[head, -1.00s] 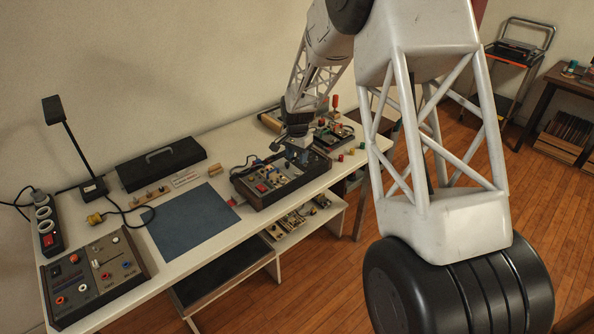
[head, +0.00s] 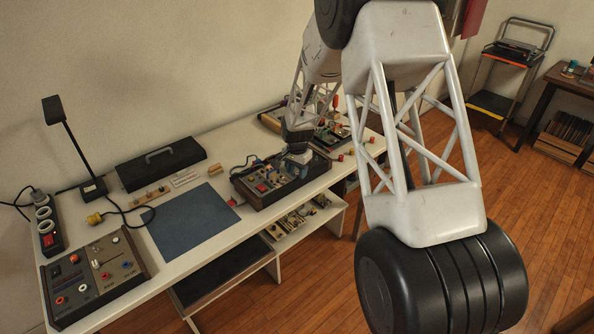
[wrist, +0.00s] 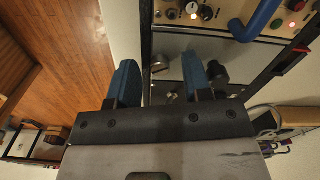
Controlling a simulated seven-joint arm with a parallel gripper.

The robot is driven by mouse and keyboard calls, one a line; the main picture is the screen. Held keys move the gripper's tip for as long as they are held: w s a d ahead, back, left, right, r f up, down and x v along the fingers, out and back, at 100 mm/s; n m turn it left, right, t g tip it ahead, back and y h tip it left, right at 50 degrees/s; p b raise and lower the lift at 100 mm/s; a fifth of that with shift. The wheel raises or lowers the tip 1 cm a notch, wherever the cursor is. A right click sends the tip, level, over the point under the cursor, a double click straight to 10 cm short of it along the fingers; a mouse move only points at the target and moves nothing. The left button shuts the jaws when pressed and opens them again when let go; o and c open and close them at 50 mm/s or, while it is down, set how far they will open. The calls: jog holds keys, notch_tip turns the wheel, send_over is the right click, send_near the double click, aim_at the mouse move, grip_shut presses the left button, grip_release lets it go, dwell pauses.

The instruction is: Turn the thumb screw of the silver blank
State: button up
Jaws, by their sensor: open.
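The silver blank (wrist: 233,49) is a plain, shiny grey panel in the dark-framed instrument case, in the upper middle of the wrist view. A round, dark metal thumb screw (wrist: 217,70) stands out from it, just right of my right finger. Smaller metal knobs (wrist: 170,97) show between my fingers. My gripper (wrist: 160,65) is open and empty, with two blue fingers. The right finger is in front of the panel and hides part of it; the left is over the floor side.
A control panel with a blue cable (wrist: 262,20) and lit buttons borders the blank. In the head view, a blue mat (head: 190,222) lies left of the case, with a power supply (head: 95,275) beyond. Another open case (head: 335,139) stands behind right.

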grip_shut()
